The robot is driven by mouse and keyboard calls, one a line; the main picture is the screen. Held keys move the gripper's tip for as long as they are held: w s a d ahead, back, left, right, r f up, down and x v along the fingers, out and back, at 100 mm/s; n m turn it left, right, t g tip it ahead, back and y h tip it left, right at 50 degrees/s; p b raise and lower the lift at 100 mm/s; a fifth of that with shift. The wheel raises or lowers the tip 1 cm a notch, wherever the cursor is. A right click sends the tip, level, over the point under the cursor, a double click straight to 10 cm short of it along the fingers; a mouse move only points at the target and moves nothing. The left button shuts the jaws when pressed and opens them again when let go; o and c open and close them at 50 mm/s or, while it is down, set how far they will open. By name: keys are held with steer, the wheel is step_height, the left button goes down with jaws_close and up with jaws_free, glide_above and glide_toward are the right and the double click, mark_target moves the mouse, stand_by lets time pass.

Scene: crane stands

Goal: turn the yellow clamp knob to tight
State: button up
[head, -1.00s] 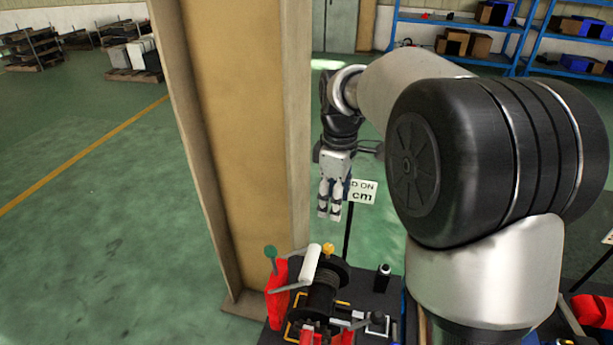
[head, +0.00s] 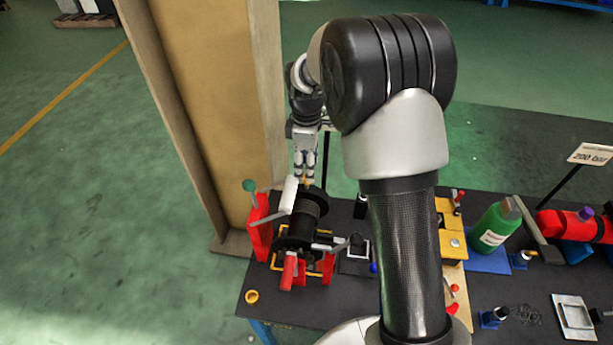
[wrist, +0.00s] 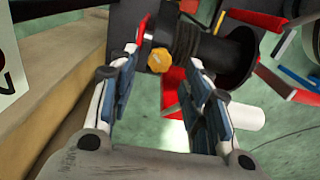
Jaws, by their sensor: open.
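The yellow clamp knob (wrist: 158,61) shows in the wrist view, lying between and beyond my open fingertips, beside the black winch drum (wrist: 193,42). My gripper (wrist: 160,75) is open, with no contact with the knob visible. In the head view my gripper (head: 305,178) points down just above the far side of the winch (head: 305,218), and the knob is mostly hidden there by the fingertips. The winch has a white handle (head: 289,196) and red parts.
A tan steel column (head: 205,100) stands close left of my gripper. A green bottle (head: 495,228) and red cylinder (head: 570,225) are on the bench at right. Open floor lies left.

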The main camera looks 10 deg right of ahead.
steer(key=shift+f, duration=2)
steer(key=shift+c, duration=0.4)
jaws_close()
